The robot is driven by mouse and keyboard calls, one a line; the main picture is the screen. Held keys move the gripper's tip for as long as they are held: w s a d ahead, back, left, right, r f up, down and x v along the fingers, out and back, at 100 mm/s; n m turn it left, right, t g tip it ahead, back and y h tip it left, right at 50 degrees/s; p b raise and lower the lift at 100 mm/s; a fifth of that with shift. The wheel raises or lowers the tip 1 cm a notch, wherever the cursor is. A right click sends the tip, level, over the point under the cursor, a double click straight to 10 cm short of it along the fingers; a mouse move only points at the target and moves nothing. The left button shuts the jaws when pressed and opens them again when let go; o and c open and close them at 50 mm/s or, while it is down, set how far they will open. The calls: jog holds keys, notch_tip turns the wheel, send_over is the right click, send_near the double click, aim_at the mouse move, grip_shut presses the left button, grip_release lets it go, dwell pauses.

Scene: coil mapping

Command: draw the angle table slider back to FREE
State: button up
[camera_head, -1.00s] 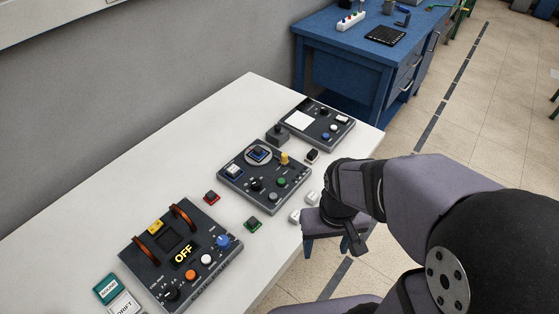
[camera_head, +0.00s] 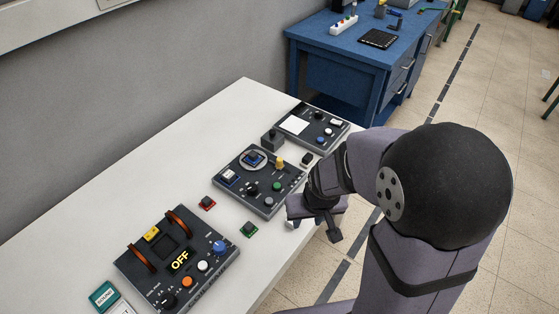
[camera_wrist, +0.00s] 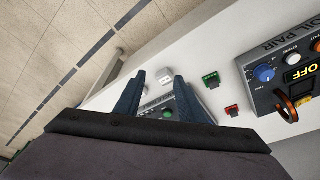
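The angle table (camera_head: 234,197) is the dark middle panel on the white bench, with a round dial (camera_head: 253,159) and a square blue-edged piece on it. A yellow knob (camera_head: 279,162), which looks like the slider, stands upright at the dial's right side. Its scale marks are too small to read. My gripper (camera_wrist: 160,76) is open and empty in the wrist view, its two blue-grey fingers apart. Between them show a white block and a green knob (camera_wrist: 168,113) on the panel. In the head view my gripper hangs by the panel's near right edge. The yellow knob is hidden in the wrist view.
The coil pair panel (camera_head: 207,268), reading OFF, stands at the front; it also shows in the wrist view (camera_wrist: 262,95). A red block (camera_head: 207,203) and a green block (camera_head: 248,229) lie between the panels. Another panel (camera_head: 318,143) stands behind.

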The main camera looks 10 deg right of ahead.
aim_at(280, 162)
jog(key=w+a+f+t, duration=0.1)
jog(key=w+f+t, duration=0.1)
jog(key=w, duration=0.5)
jog(key=w+a+f+t, duration=0.1)
jog(key=w+f+t, duration=0.1)
jog(key=w+t, duration=0.2)
jog(key=w+a+f+t, duration=0.1)
jog(key=w+t, duration=0.2)
jog(key=w, duration=0.7)
jog(key=shift+f, duration=0.4)
jog(key=shift+w+t, duration=0.55)
jog(key=shift+t, duration=0.25)
jog(key=shift+w, duration=0.1)
jog(key=shift+p+x, duration=1.35)
jog(key=shift+x, duration=2.15)
